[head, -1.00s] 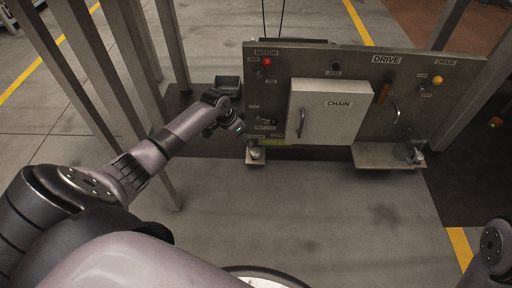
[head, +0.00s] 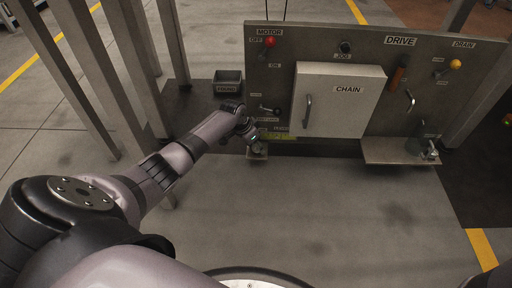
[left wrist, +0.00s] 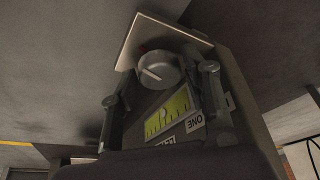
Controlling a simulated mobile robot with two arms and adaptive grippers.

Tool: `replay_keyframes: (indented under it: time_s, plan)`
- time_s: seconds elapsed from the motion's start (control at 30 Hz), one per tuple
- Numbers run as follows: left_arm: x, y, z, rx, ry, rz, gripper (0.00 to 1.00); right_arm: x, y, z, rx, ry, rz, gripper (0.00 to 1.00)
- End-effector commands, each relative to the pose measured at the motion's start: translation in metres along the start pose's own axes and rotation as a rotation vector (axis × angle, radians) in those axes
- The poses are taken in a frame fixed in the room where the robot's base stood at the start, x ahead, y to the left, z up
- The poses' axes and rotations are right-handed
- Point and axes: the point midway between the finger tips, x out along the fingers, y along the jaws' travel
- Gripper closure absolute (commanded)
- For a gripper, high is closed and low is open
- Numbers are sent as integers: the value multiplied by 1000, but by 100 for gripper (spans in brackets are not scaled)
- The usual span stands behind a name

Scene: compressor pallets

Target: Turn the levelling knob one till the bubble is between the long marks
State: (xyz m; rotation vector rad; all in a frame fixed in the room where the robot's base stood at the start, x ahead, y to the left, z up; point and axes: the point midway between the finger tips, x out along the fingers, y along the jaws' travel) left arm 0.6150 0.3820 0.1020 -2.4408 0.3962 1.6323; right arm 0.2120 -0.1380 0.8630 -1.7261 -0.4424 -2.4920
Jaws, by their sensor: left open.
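The levelling knob one (left wrist: 158,70) is a round grey knob with a pale line across its face, on a small plate at the panel's lower left. In the head view the knob (head: 258,150) is partly hidden by my left gripper (head: 254,138). In the left wrist view my left gripper (left wrist: 160,85) is open, one finger on each side of the knob, with gaps visible. The yellow-green level vial (left wrist: 170,113) lies beside the knob, near the ONE label (left wrist: 194,122). A small pale bubble seems to be near its middle; its place against the long marks is unclear. My right gripper is out of view.
The panel carries a red motor knob (head: 269,41), a black lever (head: 270,110), a white CHAIN door (head: 345,100) and a right-hand shelf (head: 395,152). A grey bin (head: 228,82) stands left of the panel. Metal posts (head: 95,80) stand near my left arm.

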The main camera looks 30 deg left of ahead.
Motion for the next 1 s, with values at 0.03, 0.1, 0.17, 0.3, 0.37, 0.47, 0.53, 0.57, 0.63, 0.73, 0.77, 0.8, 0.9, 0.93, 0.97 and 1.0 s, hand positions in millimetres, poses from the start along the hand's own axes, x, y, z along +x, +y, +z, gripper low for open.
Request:
replay_keyframes:
  time_s: [0.03,0.1,0.17,0.3,0.37,0.47,0.53,0.57,0.63,0.73,0.77,0.8,0.9,0.93,0.97,1.0]
  plan:
    - [0,0,0,0,0,0,57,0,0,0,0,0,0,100]
    - [0,0,0,0,0,0,57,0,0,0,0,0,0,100]
    - [0,0,0,0,0,0,57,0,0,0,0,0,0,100]
    - [0,0,0,0,0,0,62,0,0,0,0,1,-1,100]
    - [0,0,0,0,0,0,66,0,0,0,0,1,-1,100]
    - [0,0,0,0,0,0,72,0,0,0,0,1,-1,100]
    - [0,0,0,0,0,0,77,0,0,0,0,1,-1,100]
    - [0,0,0,0,0,0,79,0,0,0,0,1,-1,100]
    - [0,0,0,0,0,0,84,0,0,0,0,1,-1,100]
    - [0,0,0,0,0,0,90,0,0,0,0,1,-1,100]
    - [0,0,0,0,0,0,92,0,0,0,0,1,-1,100]
    - [0,0,0,0,0,1,93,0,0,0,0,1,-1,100]
    - [0,0,0,10,-1,5,93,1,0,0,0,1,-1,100]
    - [0,0,0,19,-1,9,93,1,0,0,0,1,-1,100]
    - [-1,0,0,31,-2,14,93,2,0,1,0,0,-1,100]
    - [-1,-1,-1,52,-2,23,93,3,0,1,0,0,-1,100]
